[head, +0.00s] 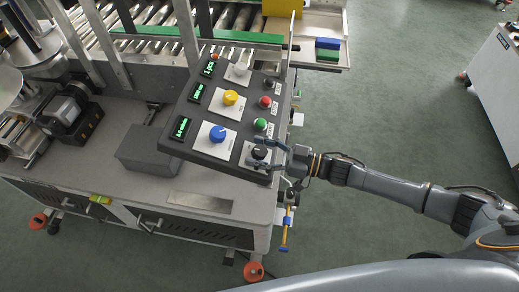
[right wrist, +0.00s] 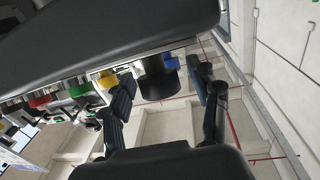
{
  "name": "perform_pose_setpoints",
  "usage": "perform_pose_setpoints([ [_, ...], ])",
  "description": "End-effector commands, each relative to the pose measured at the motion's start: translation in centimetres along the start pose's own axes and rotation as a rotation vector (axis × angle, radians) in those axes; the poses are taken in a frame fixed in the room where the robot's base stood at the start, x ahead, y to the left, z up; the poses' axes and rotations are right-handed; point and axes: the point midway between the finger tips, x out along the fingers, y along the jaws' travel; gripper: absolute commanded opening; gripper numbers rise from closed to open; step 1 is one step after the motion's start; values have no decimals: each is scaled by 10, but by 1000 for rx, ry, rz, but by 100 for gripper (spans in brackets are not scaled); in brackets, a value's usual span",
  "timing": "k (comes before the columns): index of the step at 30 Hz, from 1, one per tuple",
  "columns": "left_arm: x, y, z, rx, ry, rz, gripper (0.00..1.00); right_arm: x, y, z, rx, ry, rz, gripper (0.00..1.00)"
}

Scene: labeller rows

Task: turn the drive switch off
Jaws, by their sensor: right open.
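The sloping dark control panel (head: 184,141) stands on the grey machine. A black rotary knob (head: 259,153) sits on a white plate at the panel's near right corner; I take it to be the drive switch, but its label is not readable. My right gripper (head: 265,154) reaches in from the right, open, with its fingers on either side of this knob. In the right wrist view the black knob (right wrist: 157,80) shows between the two spread fingers (right wrist: 168,92), with a gap visible on each side. Its pointer direction cannot be told. My left gripper is not in view.
The panel also carries a blue knob (head: 217,134), a yellow knob (head: 231,97), a green button (head: 261,124), a red button (head: 265,102) and lit green displays. A conveyor (head: 150,15) runs behind.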

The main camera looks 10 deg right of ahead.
Motion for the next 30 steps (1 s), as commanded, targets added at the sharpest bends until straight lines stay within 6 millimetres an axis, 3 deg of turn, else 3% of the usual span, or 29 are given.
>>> perform_pose_setpoints([
  [3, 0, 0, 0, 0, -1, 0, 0, 0, 0, 0, 0, 0, 0, 61],
  [4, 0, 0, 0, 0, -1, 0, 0, 0, 0, 0, 0, 0, 0, 57],
  [12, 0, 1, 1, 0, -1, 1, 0, 0, 0, 0, 0, 0, 0, 5],
  [20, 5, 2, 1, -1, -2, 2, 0, 0, 1, 2, -10, -1, -23, 5],
  [30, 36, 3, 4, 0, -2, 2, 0, 0, 2, 4, -81, -1, -207, 5],
])
